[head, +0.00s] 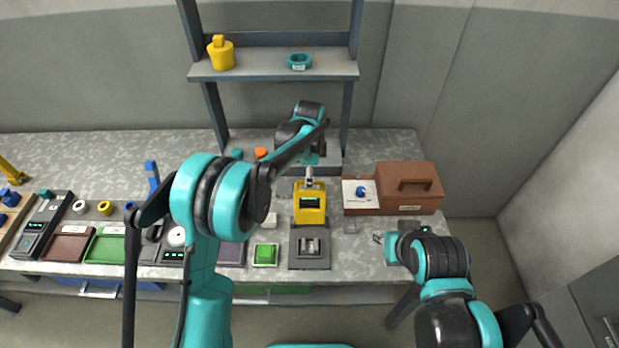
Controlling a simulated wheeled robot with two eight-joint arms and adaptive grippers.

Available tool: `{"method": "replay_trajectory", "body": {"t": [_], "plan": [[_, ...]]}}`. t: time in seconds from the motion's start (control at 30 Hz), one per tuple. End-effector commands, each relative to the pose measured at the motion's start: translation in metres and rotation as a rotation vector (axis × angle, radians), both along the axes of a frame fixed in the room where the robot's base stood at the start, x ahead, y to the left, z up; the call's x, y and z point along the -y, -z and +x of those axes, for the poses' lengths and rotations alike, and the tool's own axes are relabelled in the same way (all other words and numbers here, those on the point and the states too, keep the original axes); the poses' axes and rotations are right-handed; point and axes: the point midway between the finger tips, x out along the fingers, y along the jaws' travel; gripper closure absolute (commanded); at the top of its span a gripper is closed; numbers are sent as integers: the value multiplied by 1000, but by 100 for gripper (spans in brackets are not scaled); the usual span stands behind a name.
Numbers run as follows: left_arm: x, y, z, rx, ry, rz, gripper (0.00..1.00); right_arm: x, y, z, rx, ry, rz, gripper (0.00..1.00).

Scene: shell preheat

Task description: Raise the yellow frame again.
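The yellow frame (310,215) stands upright at the back of a dark grey press-like fixture (310,263) in the middle of the bench. A small green display shows in the frame. A metal block (310,246) sits in the fixture in front of it. My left arm reaches over the bench, and my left gripper (309,178) is just above or at the frame's top. Its fingers are too small to tell whether they touch or grip it. My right gripper (379,239) is low over the bench to the right, apart from the frame; its opening is unclear.
A brown toolbox (420,190) and a white box with a blue knob (360,191) stand right of the frame. A green-topped block (265,254) lies to its left. Trays (107,246) and small parts fill the left bench. A shelf (270,66) rises behind.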

Motion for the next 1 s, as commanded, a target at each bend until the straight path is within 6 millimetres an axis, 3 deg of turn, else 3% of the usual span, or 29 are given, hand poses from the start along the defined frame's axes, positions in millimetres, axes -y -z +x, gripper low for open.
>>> {"method": "replay_trajectory", "body": {"t": [0.27, 0.7, 1.0], "plan": [[0, -12, 2, 6, -1, -1, 69, 0, 0, 0, 0, 0, 0, 69], [0, -101, -2, 3, 0, 0, 69, 0, 0, 0, 0, 0, 0, 69], [0, -122, -3, 3, 0, 0, 69, 0, 0, 0, 0, 0, 0, 69]]}}
